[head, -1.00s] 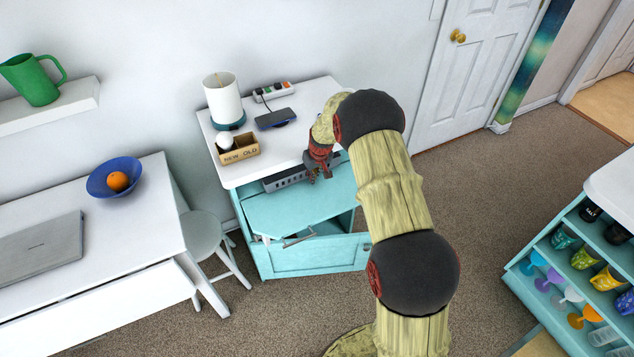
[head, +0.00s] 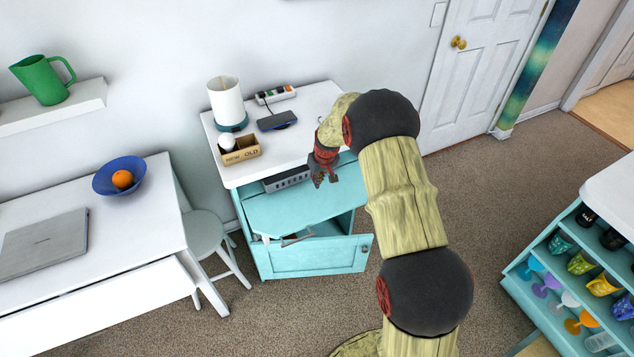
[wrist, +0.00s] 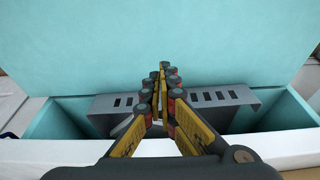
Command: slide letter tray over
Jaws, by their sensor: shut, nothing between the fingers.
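In the wrist view the grey tray (wrist: 225,98) spans much of a teal compartment, with slots showing on both sides of my fingers. My gripper (head: 323,182) is at the right of the tray's visible part in the head view. In the wrist view my gripper (wrist: 161,72) is shut and empty, its fingers covering the tray's middle. I cannot tell whether they touch it.
On the white top (head: 300,135) stand a lamp (head: 227,101), a small box (head: 241,152), a phone-like device (head: 277,121) and a power strip (head: 275,95).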

